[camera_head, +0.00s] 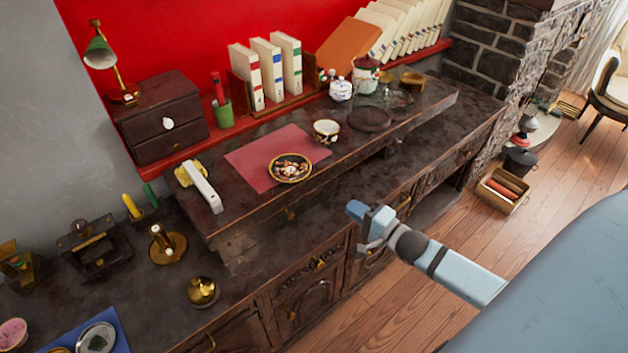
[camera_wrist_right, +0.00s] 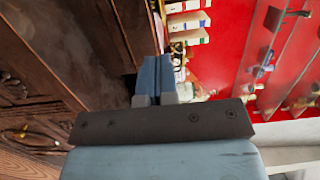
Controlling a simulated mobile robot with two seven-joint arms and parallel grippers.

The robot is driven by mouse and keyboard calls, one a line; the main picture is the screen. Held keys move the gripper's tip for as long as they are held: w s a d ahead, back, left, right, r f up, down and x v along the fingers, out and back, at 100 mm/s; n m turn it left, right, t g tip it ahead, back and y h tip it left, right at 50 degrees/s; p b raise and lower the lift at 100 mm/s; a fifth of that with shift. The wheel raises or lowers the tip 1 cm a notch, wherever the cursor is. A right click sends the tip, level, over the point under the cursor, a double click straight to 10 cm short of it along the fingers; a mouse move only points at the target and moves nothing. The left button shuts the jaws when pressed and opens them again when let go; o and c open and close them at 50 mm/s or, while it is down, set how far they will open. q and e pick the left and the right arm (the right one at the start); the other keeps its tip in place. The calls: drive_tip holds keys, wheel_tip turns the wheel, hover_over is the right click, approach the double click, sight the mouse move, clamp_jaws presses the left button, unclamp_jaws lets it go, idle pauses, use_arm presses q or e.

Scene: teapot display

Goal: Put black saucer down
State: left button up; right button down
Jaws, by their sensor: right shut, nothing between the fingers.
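A black saucer (camera_head: 290,168) with a gold rim and a patterned middle lies flat on the red mat (camera_head: 258,160), near the mat's front edge on the raised shelf of the dark wooden sideboard. My right gripper (camera_head: 360,218) is shut and empty, in front of the sideboard, to the right of the saucer and lower in the picture, apart from it. In the right wrist view its blue fingers (camera_wrist_right: 153,78) are together with nothing between them. The saucer cannot be made out clearly in that view. My left gripper is not in view.
A dark round plate (camera_head: 369,119) lies farther right. A white bar-shaped object (camera_head: 202,188) lies left of the mat. Books (camera_head: 268,68) stand behind. A crate (camera_head: 502,190) is on the floor at right.

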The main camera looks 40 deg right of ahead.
sight(302, 176)
drive_tip(key=x, duration=1.4)
drive_tip(key=shift+a, duration=0.1)
drive_tip(key=shift+w+a+r, duration=0.1)
drive_tip(key=shift+w+r, duration=0.05)
drive_tip(key=shift+w, duration=0.15)
drive_tip(key=p+x, duration=0.1)
drive_tip(key=x, duration=0.4)
drive_tip(key=shift+w, duration=0.2)
drive_tip(key=shift+s, duration=0.1)
